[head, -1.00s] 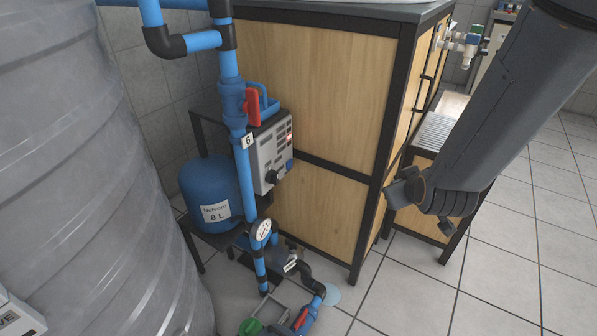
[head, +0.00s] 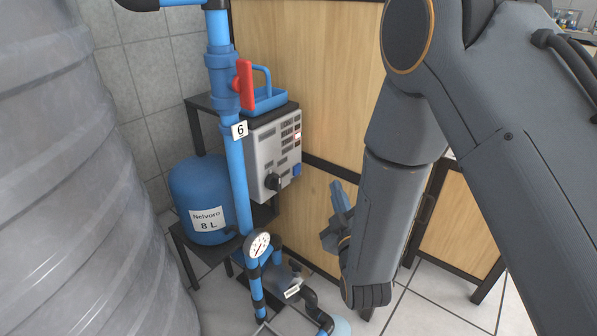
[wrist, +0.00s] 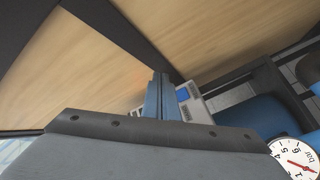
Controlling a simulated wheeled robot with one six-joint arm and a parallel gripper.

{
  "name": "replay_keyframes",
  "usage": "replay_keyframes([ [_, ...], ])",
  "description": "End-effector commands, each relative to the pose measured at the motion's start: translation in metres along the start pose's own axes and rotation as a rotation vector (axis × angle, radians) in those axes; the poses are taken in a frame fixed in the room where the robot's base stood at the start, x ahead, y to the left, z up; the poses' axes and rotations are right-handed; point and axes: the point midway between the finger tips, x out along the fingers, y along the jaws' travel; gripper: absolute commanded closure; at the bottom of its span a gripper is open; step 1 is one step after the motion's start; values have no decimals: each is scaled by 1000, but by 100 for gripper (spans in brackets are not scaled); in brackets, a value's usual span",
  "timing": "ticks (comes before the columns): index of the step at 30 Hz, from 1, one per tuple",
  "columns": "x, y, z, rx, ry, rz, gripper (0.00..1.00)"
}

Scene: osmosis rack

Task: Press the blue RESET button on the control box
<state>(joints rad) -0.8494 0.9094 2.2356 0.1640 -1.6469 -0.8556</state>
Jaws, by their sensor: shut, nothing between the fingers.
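The control box (head: 262,158) is a pale grey panel on a dark stand, behind the blue vertical pipe. The blue RESET button (head: 297,169) is at the panel's lower right, with a black knob (head: 273,183) to its lower left. A small red-lit indicator (head: 297,136) is above it. My gripper (head: 338,196) is shut and empty, to the right of the box and a little below the button, apart from it. In the wrist view my shut fingers (wrist: 164,92) point towards the box, and the blue button (wrist: 182,94) shows just right of their tips.
The blue pipe (head: 236,160) with a red valve handle (head: 244,85) passes left of the box. A blue tank (head: 196,180) and a pressure gauge (head: 258,244) are nearby. The wooden cabinet (head: 310,70) stands behind. A large grey tank (head: 70,200) fills the left.

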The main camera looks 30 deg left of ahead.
Motion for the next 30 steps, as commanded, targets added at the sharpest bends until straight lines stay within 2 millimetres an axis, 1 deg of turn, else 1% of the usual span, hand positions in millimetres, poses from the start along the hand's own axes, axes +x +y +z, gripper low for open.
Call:
replay_keyframes([
  [5, 2, -2, -2, 1, 1, -1, 100],
  [8, 8, -7, -6, 1, 2, -2, 100],
  [21, 46, -35, -35, 2, 3, -3, 100],
  [27, 58, -44, -43, 2, 2, -3, 100],
  [30, 60, -45, -45, 2, 1, -3, 100],
])
